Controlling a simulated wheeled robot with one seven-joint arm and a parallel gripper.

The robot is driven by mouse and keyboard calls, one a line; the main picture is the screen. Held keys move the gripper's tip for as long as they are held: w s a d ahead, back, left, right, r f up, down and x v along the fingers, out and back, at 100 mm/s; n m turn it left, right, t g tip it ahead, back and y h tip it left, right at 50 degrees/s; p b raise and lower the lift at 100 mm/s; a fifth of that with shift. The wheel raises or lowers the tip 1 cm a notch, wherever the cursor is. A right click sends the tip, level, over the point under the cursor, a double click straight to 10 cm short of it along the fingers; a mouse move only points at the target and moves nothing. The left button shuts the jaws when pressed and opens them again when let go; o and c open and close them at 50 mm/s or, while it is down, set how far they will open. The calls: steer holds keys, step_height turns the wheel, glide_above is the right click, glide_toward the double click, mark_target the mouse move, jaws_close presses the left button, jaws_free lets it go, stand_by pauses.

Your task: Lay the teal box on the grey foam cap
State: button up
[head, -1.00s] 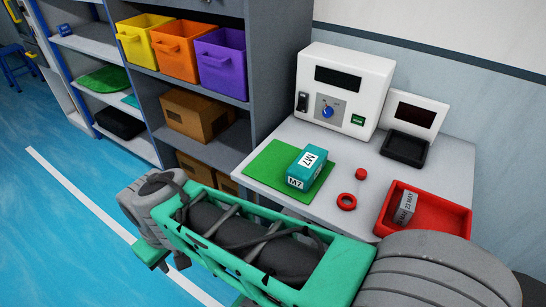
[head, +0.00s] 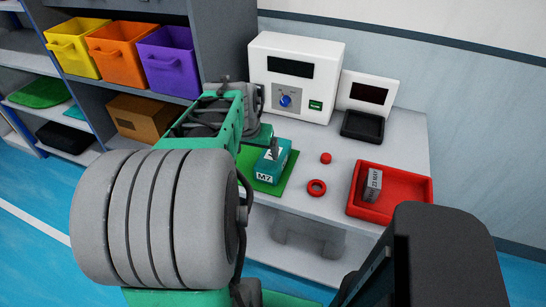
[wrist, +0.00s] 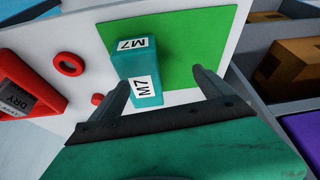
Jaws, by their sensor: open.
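The teal box (head: 272,162), with white M7 labels, lies on the green mat (head: 246,160) on the table. In the wrist view the teal box (wrist: 139,66) lies ahead of the fingertips, closer to the left finger, over the green mat (wrist: 207,38). My gripper (wrist: 160,86) is open and empty; whether it touches the box is unclear. In the head view the arm hides part of the mat, and a fingertip overlaps the box. I cannot make out a grey foam cap for certain. A grey labelled block (head: 372,186) leans in the red tray (head: 405,208).
A red ring (head: 317,188) and a small red knob (head: 325,158) lie right of the mat. A white instrument (head: 296,75), a small screen (head: 374,91) and a black tray (head: 362,126) stand at the back. Shelves with coloured bins (head: 167,62) are at left.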

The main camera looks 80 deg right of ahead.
steer(key=shift+m, duration=0.7)
steer(key=s, duration=0.1)
steer(key=s+d, duration=0.1)
steer(key=s, duration=0.2)
steer(key=shift+d+f, duration=0.25)
steer(key=shift+d, duration=0.15)
steer(key=x, duration=0.7)
steer(key=shift+d+f, duration=0.1)
steer(key=shift+c, duration=0.5)
jaws_close()
